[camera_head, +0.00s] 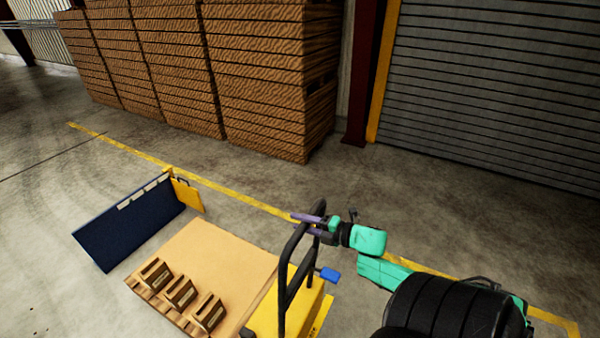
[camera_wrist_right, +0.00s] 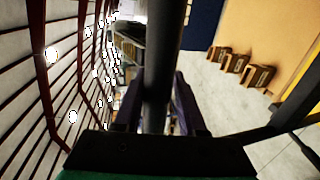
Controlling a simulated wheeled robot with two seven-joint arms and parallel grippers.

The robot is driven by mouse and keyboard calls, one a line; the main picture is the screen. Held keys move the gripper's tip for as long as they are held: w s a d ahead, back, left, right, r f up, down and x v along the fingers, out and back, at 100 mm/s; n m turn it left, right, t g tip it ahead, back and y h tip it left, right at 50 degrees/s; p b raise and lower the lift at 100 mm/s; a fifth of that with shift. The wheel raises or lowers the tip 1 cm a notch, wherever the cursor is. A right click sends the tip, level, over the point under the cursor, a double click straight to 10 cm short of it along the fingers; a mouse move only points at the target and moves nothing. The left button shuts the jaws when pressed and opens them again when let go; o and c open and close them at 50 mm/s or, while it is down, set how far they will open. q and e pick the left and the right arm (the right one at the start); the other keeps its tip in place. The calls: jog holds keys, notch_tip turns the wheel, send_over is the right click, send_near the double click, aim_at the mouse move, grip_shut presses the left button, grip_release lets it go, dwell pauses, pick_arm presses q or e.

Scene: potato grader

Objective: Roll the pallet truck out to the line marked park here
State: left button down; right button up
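The pallet truck (camera_head: 257,318) is at the bottom centre of the head view, with a yellow body and a black upright loop handle (camera_head: 286,270). My right gripper (camera_head: 308,223) is at the top of this handle. In the right wrist view the black handle bar (camera_wrist_right: 165,50) runs between the two dark fingers of the gripper (camera_wrist_right: 160,95), which lie close on both sides of it. A wooden pallet with a tan sheet (camera_head: 215,262) lies in front of the truck body. I cannot make out a line marked park here. My left gripper is not in view.
A yellow floor line (camera_head: 240,197) runs behind. Tall stacks of brown crates (camera_head: 262,85) and a grey roller door (camera_head: 490,90) are at the back. Open floor lies between.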

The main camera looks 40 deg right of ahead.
jog(key=shift+o, duration=1.4)
jog(key=shift+f, duration=0.3)
jog(key=shift+d, duration=0.2)
jog(key=shift+r, duration=0.1)
jog(key=b+v, duration=0.1)
jog(key=v, duration=1.3)
jog(key=shift+s, duration=0.25)
jog(key=shift+d+r, duration=0.1)
